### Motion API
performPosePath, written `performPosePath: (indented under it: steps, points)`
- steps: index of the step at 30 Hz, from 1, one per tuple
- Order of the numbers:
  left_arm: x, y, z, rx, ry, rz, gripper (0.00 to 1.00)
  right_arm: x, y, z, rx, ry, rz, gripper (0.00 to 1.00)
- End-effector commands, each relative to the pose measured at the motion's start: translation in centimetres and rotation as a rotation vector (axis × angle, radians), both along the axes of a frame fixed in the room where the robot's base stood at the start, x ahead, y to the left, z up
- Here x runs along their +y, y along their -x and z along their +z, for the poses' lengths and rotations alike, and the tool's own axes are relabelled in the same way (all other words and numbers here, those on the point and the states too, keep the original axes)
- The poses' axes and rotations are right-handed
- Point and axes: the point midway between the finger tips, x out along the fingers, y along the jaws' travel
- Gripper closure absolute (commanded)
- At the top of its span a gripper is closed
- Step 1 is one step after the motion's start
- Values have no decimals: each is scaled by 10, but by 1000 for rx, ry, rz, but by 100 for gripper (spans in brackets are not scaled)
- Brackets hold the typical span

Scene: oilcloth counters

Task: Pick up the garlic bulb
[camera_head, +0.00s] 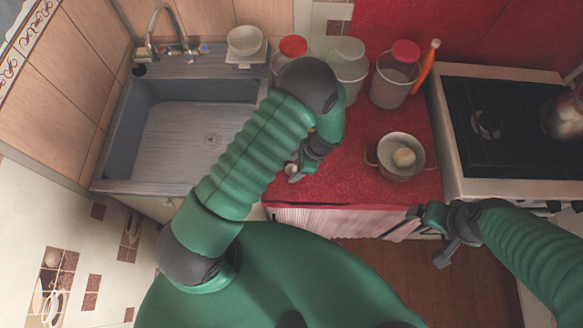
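A small pale, roundish thing (291,169), which looks like the garlic bulb, is on the left part of the red counter near its front edge. My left gripper (294,172) is right at it, with a grey finger on its near side. The arm hides much of this gripper, so I cannot tell whether its fingers are closed on the bulb. My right gripper (431,236) is open and empty, low in front of the counter's right end.
A pot (383,168) with a round yellowish thing (404,157) in it stands on the red counter (345,181). The sink (170,150) is left, the stove (510,115) right.

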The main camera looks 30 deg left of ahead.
Motion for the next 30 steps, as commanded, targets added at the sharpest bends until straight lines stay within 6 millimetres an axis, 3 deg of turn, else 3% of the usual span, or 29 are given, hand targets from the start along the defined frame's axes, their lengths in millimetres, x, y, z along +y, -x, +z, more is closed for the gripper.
performPosePath:
  steps: [1,13,23,30]
  points:
    - [0,0,0,0,0,0,48,0,0,0,0,0,0,10]
    - [0,0,0,0,0,0,99,0,0,0,0,0,0,10]
    - [-1,-1,8,-1,0,0,99,0,0,-1,0,0,0,10]
    - [-1,-1,47,-4,1,0,99,0,0,-4,0,0,0,10]
